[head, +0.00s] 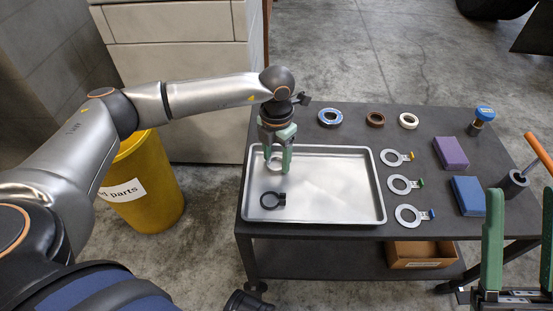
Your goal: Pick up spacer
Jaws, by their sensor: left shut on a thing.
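My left gripper (277,166) has green fingers pointing down over the left part of the metal tray (335,219). It is shut on a pale metallic ring, which looks like the spacer (273,164). The fingers hide part of the ring, and I cannot tell whether it touches the tray floor. A black ring with a small tab (282,199) lies in the tray just in front of it. My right gripper (520,222) is at the lower right edge, with its green fingers wide apart and nothing seen between them.
Blue (320,118), copper (369,119) and cream (402,121) rings lie behind the tray. Three tagged grey rings (388,185) lie right of it, beside purple (451,153) and blue blocks (468,196). An orange-handled tool (538,150) stands far right. A yellow bin (155,205) stands left.

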